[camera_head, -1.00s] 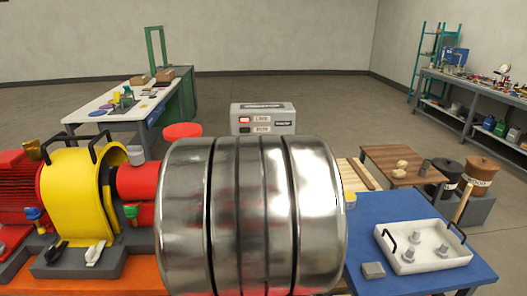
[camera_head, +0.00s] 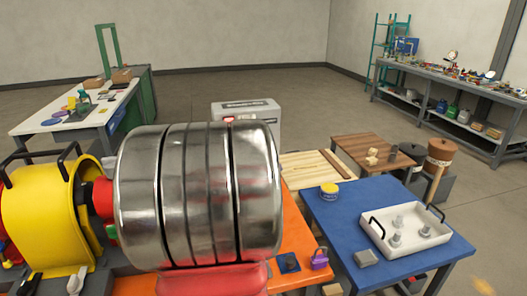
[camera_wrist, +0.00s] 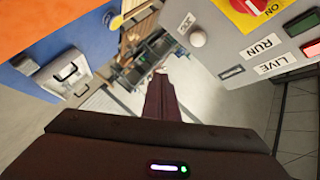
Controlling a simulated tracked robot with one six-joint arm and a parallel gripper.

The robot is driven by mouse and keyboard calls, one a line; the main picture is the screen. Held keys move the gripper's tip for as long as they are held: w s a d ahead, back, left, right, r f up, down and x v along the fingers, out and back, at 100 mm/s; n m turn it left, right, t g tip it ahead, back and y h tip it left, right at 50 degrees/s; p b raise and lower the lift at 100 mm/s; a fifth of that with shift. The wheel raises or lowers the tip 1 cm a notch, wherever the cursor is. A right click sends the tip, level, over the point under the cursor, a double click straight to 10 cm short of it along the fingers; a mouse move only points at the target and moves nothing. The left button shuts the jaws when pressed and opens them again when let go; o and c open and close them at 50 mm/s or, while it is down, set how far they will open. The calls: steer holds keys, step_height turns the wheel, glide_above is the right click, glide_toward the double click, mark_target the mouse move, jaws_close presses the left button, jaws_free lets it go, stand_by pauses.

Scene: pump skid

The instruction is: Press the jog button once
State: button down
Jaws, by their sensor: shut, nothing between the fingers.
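A grey control box (camera_head: 246,108) stands behind the steel pump in the head view, with its front mostly hidden. In the wrist view its grey panel (camera_wrist: 231,70) is at the upper right, seen tilted. A pale round button (camera_wrist: 198,39) is on it, next to a small white label (camera_wrist: 187,23) too blurred to read; I take it for the jog button. My gripper (camera_wrist: 165,78) is shut and empty, its tips below and left of this button in the picture. Contact does not show. My gripper is not seen in the head view.
The panel also bears a red knob on yellow (camera_wrist: 252,6), a green lamp (camera_wrist: 302,22) and a red lamp (camera_wrist: 312,48). The steel pump (camera_head: 198,195) stands in front of the box. A blue table (camera_head: 335,225) with a white tray (camera_head: 405,245) is at right.

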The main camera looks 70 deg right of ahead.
steer(key=shift+w, duration=0.1)
steer(key=w+d, duration=0.4)
steer(key=d, duration=0.3)
steer(key=shift+w+d, duration=0.2)
steer(key=shift+d, duration=0.1)
stand_by(2.1)
steer(key=shift+w+d, duration=0.45)
steer(key=shift+d, duration=0.3)
stand_by(1.0)
steer(key=shift+s+a, duration=0.1)
steer(key=shift+a, duration=0.05)
stand_by(0.3)
steer(key=shift+s+a, duration=0.35)
steer(key=shift+a, duration=0.25)
steer(key=shift+a, duration=0.1)
steer(key=shift+s+a, duration=0.45)
steer(key=shift+a, duration=0.25)
steer(key=shift+s+a, duration=0.4)
steer(key=shift+a, duration=0.3)
steer(key=shift+s+a, duration=0.45)
steer(key=shift+a, duration=0.25)
